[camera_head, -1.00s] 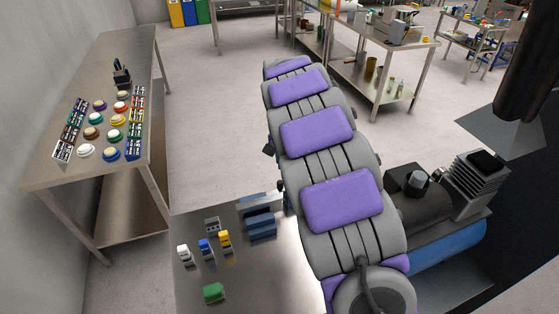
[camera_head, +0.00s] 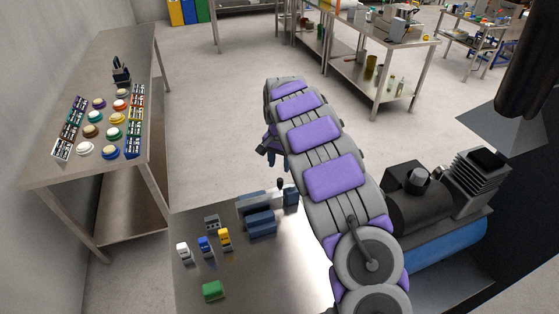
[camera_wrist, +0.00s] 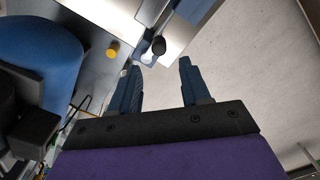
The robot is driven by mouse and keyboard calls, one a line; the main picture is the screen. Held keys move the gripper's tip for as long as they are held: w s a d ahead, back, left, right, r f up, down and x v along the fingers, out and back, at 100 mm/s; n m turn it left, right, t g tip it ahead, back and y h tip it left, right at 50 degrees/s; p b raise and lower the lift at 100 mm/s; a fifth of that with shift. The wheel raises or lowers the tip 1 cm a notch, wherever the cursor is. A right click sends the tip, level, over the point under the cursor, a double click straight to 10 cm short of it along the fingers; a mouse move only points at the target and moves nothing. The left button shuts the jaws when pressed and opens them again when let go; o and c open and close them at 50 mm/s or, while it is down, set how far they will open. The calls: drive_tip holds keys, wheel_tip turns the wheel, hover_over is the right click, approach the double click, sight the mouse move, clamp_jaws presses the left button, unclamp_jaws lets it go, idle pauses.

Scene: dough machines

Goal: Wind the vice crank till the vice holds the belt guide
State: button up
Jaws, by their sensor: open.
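The blue vice (camera_head: 260,222) stands on the metal bench, with a grey plate-like part along its back. I cannot tell clearly which piece is the belt guide. The vice crank has a dark knob (camera_head: 280,184) standing up at the vice's right end. In the wrist view the dark crank knob (camera_wrist: 158,46) shows just beyond and between my fingertips, with bright metal beside it. My gripper (camera_wrist: 160,64) is open, with nothing between its blue fingers. In the head view my gripper (camera_head: 277,160) is beyond the vice, partly hidden by my arm.
Small white, blue and yellow pieces (camera_head: 224,238) and a green block (camera_head: 213,291) lie on the metal bench (camera_head: 260,275). A side table (camera_head: 60,170) with coloured buttons stands at the left. A black and blue machine (camera_head: 440,245) is at the right.

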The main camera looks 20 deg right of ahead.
sight(280, 180)
drive_tip(key=shift+f+b, duration=1.55)
drive_tip(key=shift+f, duration=2)
drive_tip(key=shift+r+p, duration=0.15)
drive_tip(key=shift+p, duration=0.15)
drive_tip(key=shift+s, duration=0.1)
drive_tip(key=shift+c, duration=0.3)
